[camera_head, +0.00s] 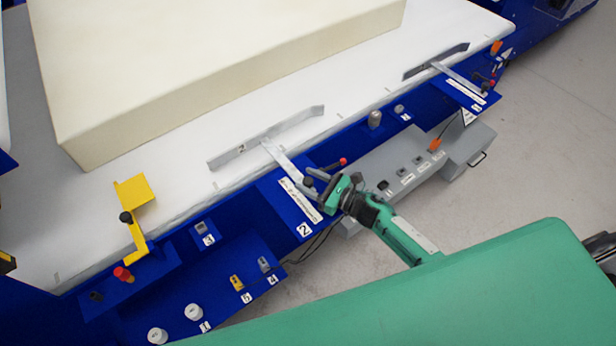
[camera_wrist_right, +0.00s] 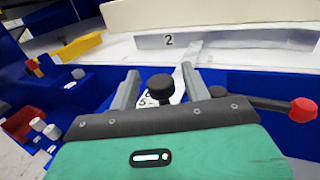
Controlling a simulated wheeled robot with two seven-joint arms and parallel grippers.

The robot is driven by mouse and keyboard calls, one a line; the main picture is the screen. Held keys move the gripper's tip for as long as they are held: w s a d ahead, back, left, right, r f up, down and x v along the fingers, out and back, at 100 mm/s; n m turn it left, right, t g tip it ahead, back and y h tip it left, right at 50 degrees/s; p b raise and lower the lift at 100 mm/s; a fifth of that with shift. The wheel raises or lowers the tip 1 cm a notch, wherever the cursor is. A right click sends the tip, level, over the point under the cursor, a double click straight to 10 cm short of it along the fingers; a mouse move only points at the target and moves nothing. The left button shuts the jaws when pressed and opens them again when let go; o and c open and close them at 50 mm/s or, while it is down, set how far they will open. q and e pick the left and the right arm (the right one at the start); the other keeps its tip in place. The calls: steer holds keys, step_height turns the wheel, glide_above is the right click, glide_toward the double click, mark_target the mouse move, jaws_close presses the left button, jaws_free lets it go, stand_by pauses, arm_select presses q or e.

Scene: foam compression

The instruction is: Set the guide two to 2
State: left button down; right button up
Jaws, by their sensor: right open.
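Guide two is a grey metal bar (camera_head: 240,148) on the white table surface, with a flat arm running to a blue bracket; it shows in the right wrist view with a "2" on it (camera_wrist_right: 225,39). A white scale (camera_head: 299,200) lies along the arm on the bracket, its markings too small to read in the head view. My right gripper (camera_head: 315,177) is over the bracket beside the scale. In the right wrist view its open fingers (camera_wrist_right: 160,92) stand either side of a black round knob (camera_wrist_right: 160,80), with gaps showing. My left gripper is not seen.
A red-tipped lever (camera_wrist_right: 303,109) is close to the right of my right gripper. A large cream foam block (camera_head: 230,70) lies on the table behind the guide. A grey control box (camera_head: 400,165) and a second guide (camera_head: 437,62) are to the right. A yellow stop (camera_head: 135,195) is left.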

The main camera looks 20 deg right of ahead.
steer(key=shift+w+a, duration=0.25)
jaws_close()
steer(key=shift+s+d+f+b, duration=0.1)
steer(key=shift+s+d+b, duration=0.15)
steer(key=shift+s, duration=0.6)
steer(key=shift+s+d+b, duration=0.15)
steer(key=shift+s+d, duration=0.2)
steer(key=shift+s, duration=0.5)
steer(key=shift+s+d, duration=0.1)
steer(key=shift+s, duration=0.15)
jaws_free()
